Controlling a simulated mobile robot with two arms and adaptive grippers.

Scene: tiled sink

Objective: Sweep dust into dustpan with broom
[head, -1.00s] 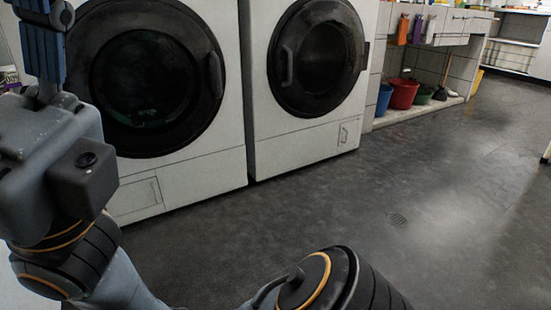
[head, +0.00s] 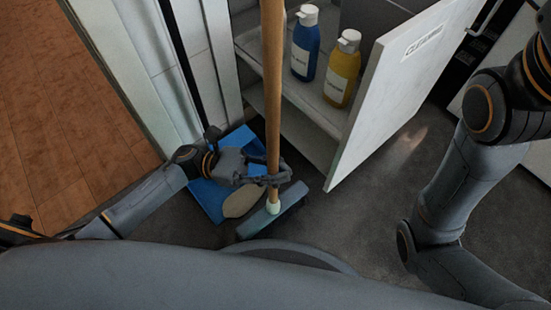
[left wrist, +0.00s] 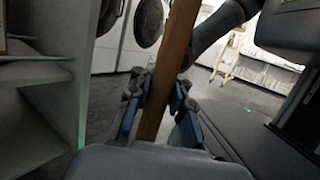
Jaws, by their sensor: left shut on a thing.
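My left gripper (head: 270,178) is shut around the lower part of the broom's wooden handle (head: 272,85). The handle stands near upright, and the dark broom head (head: 285,213) is low at the floor. In the left wrist view the handle (left wrist: 168,75) runs between the blue-padded fingers (left wrist: 158,118). A blue dustpan (head: 207,200) lies on the floor behind and left of the gripper, partly hidden by my arm. A beige, rounded patch, seemingly the dust (head: 240,202), shows between dustpan and broom head. My right gripper is out of view.
An open cabinet with a white door (head: 395,95) stands just behind the broom. A blue bottle (head: 305,48) and a yellow bottle (head: 341,75) are on its shelf. A white wall edge and brown tiles (head: 70,110) lie left. Dark floor is free below the door.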

